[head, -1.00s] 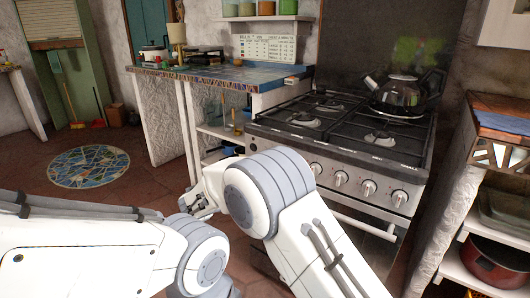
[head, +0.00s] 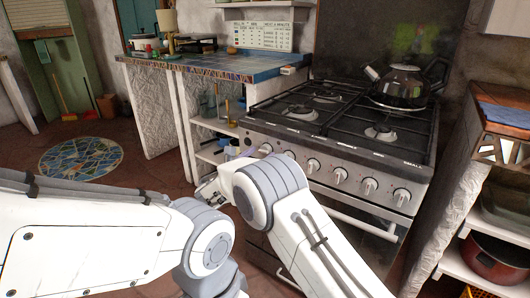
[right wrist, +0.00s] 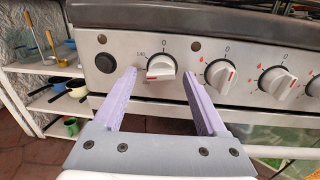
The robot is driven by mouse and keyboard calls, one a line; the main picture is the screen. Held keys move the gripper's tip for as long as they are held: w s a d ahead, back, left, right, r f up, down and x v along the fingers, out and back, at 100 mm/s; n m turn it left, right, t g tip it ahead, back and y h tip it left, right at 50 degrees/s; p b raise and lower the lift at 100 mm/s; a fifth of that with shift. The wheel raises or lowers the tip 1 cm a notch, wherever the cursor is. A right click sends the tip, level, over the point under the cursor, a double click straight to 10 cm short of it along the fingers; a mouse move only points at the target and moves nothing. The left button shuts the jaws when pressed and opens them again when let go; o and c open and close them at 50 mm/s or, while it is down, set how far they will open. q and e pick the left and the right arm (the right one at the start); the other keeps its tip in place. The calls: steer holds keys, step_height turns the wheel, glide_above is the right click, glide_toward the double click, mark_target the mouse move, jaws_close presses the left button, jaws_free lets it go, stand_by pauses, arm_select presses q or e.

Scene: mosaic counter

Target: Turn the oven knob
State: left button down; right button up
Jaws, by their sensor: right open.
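The oven knob (right wrist: 160,67) is a white dial on the steel front panel, with a 0 above it and 140 to its left. In the right wrist view my right gripper (right wrist: 159,76) is open, its two lilac fingers pointing at the panel on either side of this knob. I cannot tell whether the fingers touch it. In the head view the knob (head: 265,148) is at the left end of the stove front, close above my right arm. That arm hides most of the gripper there. My left gripper is out of view.
More white knobs (right wrist: 220,75) line the panel to the right. The oven door handle (head: 350,221) runs below. A kettle (head: 402,86) stands on the hob. Open shelves (right wrist: 40,66) with pans and utensils are at the left.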

steer(key=shift+w+d, duration=0.15)
steer(key=shift+w, duration=0.15)
steer(key=shift+d, duration=0.15)
steer(key=shift+c, duration=0.6)
jaws_close()
steer(key=m+b, duration=0.6)
steer(key=m+h+b, duration=0.1)
steer(key=m+b, duration=0.5)
steer(key=b, duration=0.1)
steer(key=f+m+b, duration=0.1)
steer(key=m+b, duration=0.4)
steer(key=b, duration=0.2)
steer(key=shift+f+m, duration=0.1)
steer(key=shift+m, duration=0.3)
steer(key=shift+r+m+h+b, duration=0.2)
steer(key=shift+m+h+b, duration=0.1)
steer(key=shift+m+b, duration=1.15)
steer(key=shift+m, duration=0.25)
